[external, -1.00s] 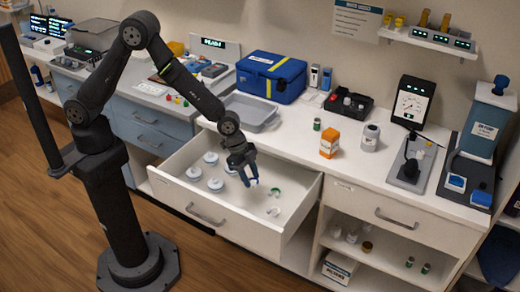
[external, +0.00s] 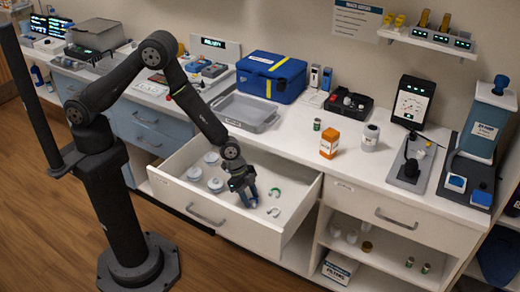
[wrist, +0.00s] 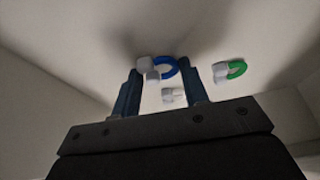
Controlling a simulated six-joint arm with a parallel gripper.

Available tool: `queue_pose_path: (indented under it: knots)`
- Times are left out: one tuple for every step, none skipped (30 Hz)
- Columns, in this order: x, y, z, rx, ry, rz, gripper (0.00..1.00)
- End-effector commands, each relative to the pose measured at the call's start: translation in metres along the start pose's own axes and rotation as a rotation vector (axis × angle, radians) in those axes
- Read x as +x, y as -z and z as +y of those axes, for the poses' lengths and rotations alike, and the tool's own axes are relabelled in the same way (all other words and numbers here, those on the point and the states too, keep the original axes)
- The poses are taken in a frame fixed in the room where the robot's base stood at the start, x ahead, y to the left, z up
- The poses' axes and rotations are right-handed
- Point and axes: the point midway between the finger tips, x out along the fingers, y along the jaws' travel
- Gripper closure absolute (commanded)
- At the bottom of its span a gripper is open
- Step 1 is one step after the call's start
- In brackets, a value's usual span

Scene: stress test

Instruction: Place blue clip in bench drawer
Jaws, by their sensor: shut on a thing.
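The bench drawer (external: 285,229) is pulled open, and my gripper (external: 249,202) is down inside it. In the wrist view the blue clip (wrist: 168,66), a blue loop with pale grey ends, sits between the two fingertips of my gripper (wrist: 160,70). The fingers are shut on it and stand apart by its width. In the external view the clip is hard to tell from the bluish fingers. The clip is low, close to the drawer floor; I cannot tell whether it touches.
A green clip (wrist: 237,68) and a white clip (wrist: 173,97) lie on the drawer floor. Several round white-capped items (external: 194,174) fill the drawer's left part. A grey tray (external: 243,112) stands on the bench behind. The drawer walls surround my gripper.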

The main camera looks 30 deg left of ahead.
Motion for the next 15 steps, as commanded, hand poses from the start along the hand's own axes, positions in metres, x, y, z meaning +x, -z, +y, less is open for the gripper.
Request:
queue_pose_path:
  knots:
    - [0.0004, -0.0003, 0.0001, 0.000, 0.000, 0.000, 0.80]
    - [0.0011, -0.0006, 0.0001, 0.000, 0.000, -0.001, 0.80]
    - [0.0022, -0.0011, 0.0001, 0.000, -0.001, -0.001, 0.80]
    - [0.0031, -0.0015, 0.0002, 0.000, -0.001, -0.001, 0.80]
    - [0.0025, -0.0010, 0.0001, 0.000, 0.000, 0.000, 0.54]
    - [0.0024, -0.0010, 0.0001, 0.000, 0.000, 0.000, 0.46]
    - [0.0023, -0.0010, 0.0001, 0.000, 0.000, 0.000, 0.40]
    - [0.0023, -0.0010, 0.0001, 0.000, 0.000, 0.000, 0.38]
    - [0.0023, -0.0011, 0.0001, 0.000, 0.000, 0.000, 0.38]
    - [0.0023, -0.0011, 0.0001, 0.000, 0.000, 0.000, 0.38]
    - [0.0023, -0.0011, 0.0001, 0.000, 0.000, 0.000, 0.38]
    - [0.0023, -0.0011, 0.0001, 0.000, 0.000, 0.000, 0.38]
    - [0.0023, -0.0011, 0.0001, 0.000, 0.000, 0.000, 0.38]
    - [0.0023, -0.0011, 0.0001, 0.000, 0.000, 0.000, 0.38]
    - [0.0022, -0.0010, 0.0001, 0.000, 0.000, 0.000, 0.38]
